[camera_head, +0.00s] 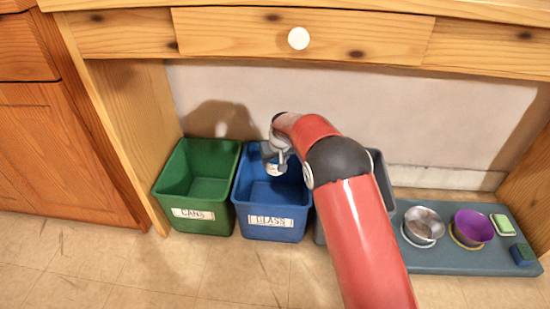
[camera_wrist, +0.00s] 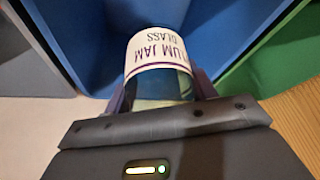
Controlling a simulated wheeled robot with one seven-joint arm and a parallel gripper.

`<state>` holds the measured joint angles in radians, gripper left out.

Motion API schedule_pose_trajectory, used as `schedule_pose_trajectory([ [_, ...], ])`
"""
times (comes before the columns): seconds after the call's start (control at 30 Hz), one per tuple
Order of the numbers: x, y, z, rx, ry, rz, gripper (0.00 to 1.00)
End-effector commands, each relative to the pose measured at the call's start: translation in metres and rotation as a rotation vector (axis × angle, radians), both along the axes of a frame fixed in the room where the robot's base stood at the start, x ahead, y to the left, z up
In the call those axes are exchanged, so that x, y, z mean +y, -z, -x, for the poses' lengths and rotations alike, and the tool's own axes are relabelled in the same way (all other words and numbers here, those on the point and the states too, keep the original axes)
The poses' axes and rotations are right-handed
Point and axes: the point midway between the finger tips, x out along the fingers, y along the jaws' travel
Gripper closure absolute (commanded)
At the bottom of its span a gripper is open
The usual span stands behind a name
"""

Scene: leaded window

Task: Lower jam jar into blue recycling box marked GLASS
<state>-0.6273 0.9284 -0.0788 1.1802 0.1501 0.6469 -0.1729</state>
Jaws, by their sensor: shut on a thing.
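The jam jar (camera_wrist: 158,55) has a white label reading "PLUM JAM GLASS" with a purple edge. My gripper (camera_wrist: 160,92) is shut on it, one finger on each side. In the head view the jar (camera_head: 276,169) is small and sits at the back part of the blue box's opening, below my gripper (camera_head: 277,155). The blue box (camera_head: 273,228) carries a label reading "GLASS". Its blue walls also fill the top of the wrist view (camera_wrist: 100,35). I cannot tell how far the jar is below the rim.
A green box (camera_head: 205,228) marked "CANS" stands close on the left. A grey box (camera_head: 380,180) stands on the right, partly behind my arm. A blue-grey mat (camera_head: 450,262) holds a metal bowl (camera_head: 424,224) and a purple bowl (camera_head: 473,228). A wooden drawer front (camera_head: 380,37) is above.

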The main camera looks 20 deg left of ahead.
Motion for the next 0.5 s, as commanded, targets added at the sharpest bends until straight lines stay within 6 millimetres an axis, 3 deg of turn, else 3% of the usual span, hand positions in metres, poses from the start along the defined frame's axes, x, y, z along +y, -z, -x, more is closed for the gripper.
schedule_pose_trajectory([
  [0.5,0.0,0.026,0.0,0.0,0.0,0.0,0.71],
])
